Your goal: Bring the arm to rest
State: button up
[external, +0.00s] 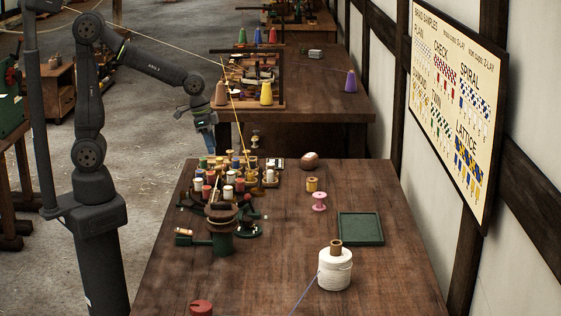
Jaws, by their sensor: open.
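My gripper (208,138) hangs at the end of the bent arm, beyond the far left corner of the near wooden table (285,255). It points down and is small in the picture. It is open, and I see nothing between its fingers. A thin rope runs from the upper left across the view, passing above the arm, and a strand drops toward the bobbins on the table.
Bobbins (228,192) crowd the near table's far left. A green tray (360,229), a pink spool (319,201) and a white twine roll (335,268) stand to the right. Another bench (325,112) with coloured cones is behind. The table's front middle is mostly clear.

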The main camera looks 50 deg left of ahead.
aim_at(219, 166)
jog(key=v, duration=1)
jog(key=x, duration=1.7)
jog(key=shift+r, duration=0.25)
jog(key=shift+w+d+g+y, duration=0.15)
jog(key=shift+g+y, duration=0.35)
jog(key=shift+w+d+g+y, duration=0.15)
jog(key=shift+g+y, duration=0.35)
notch_tip(219, 166, up, 15)
jog(key=w+d+g+y, duration=0.1)
jog(key=shift+w+d, duration=0.2)
jog(key=shift+d, duration=0.05)
jog(key=shift+c, duration=0.2)
